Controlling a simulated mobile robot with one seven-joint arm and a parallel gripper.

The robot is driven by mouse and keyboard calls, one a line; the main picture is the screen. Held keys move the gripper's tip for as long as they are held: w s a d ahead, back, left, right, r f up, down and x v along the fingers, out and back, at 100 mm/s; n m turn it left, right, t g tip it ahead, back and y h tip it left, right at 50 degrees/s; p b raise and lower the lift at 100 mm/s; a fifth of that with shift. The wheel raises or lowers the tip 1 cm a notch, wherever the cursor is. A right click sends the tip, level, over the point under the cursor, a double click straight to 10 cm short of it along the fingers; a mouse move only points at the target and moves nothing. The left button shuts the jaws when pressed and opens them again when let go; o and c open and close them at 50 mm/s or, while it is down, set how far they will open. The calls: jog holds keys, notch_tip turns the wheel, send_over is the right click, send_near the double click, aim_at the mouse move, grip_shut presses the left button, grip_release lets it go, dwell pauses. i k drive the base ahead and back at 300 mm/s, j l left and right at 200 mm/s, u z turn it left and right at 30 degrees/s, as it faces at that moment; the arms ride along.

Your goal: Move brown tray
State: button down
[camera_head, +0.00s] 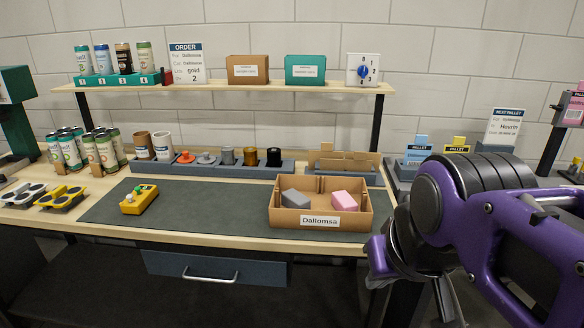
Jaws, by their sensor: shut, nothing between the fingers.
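The brown tray (283,218) sits on the right part of the dark mat on the workbench. It is an open box with a divider and a white front label reading "Dallomsa". A grey block (295,199) lies in its left part and a pink block (344,201) in its right part. My gripper (447,304) points down at the lower right, in front of the bench and apart from the tray. It is shut and empty, and its tips run toward the bottom picture edge.
A grey rack (228,167) with cups and stampers stands behind. Cans (70,150) stand at the left. A shelf (215,87) spans above.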

aim_at(322, 217)
jog(key=i+j, duration=0.2)
jog(key=i+j+z, duration=0.15)
jog(key=j, duration=0.25)
jog(key=i+j, duration=0.15)
jog(key=j, duration=0.2)
jog(key=i+j+z, duration=0.15)
jog(key=j, duration=0.15)
